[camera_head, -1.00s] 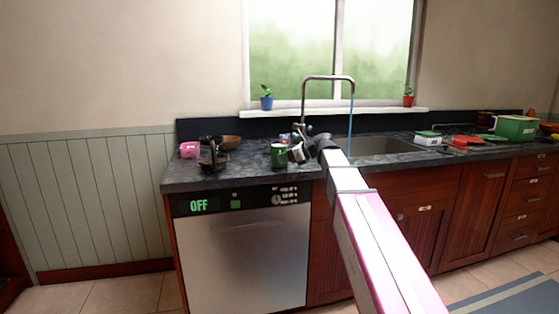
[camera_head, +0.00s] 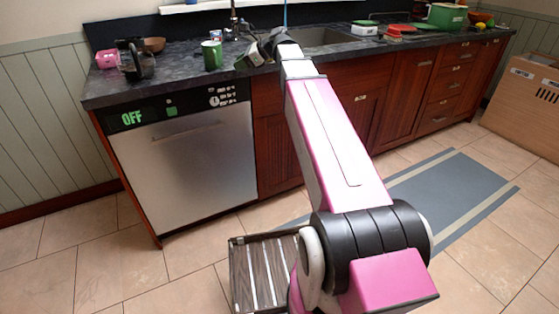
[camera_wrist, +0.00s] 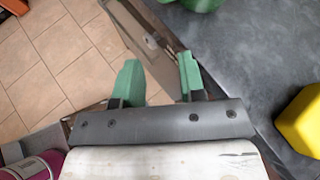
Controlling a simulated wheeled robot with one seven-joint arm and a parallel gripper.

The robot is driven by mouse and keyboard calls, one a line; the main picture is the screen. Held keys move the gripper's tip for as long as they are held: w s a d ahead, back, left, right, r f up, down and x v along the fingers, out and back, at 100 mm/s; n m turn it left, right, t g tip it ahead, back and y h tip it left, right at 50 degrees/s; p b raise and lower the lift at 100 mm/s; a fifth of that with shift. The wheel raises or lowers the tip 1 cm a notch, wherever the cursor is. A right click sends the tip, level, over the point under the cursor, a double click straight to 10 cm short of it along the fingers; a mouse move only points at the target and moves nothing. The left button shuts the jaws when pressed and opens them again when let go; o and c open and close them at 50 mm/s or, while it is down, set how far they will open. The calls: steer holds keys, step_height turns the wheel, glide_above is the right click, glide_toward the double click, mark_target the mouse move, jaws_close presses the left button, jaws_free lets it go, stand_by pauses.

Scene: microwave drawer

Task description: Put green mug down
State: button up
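The green mug (camera_head: 211,55) stands upright on the dark countertop (camera_head: 180,75) in the head view, above the dishwasher. My gripper (camera_head: 243,62) is to the right of the mug, with a small gap between them. In the wrist view my gripper (camera_wrist: 160,76) has its two green fingers spread apart, with nothing between them. They are over the counter's front edge, with floor and cabinet front below. A green rounded thing at the top edge of the wrist view (camera_wrist: 203,4) looks like the mug, mostly cut off.
A black coffee maker (camera_head: 136,60), a pink cup (camera_head: 107,59) and a brown bowl (camera_head: 153,44) stand left of the mug. The sink (camera_head: 320,37) is to the right. A yellow object (camera_wrist: 300,120) lies on the counter in the wrist view. The dishwasher (camera_head: 185,155) is closed.

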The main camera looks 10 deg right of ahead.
steer(key=s+d+f+n+g+h, duration=0.1)
steer(key=s+d+f+n+h, duration=0.2)
steer(key=s+f+n, duration=0.4)
steer(key=s+d+f+n+g+h, duration=0.2)
steer(key=s+d+f+n+h, duration=0.2)
steer(key=f, duration=1.5)
steer(key=s+d+f+n+g+h, duration=0.2)
steer(key=s+d+f+n+h, duration=0.2)
steer(key=s+f+n, duration=0.5)
step_height(320, 180, down, 4)
steer(key=s, duration=0.3)
steer(key=shift+d+n, duration=0.15)
steer(key=shift+n, duration=0.15)
steer(key=shift+w, duration=0.1)
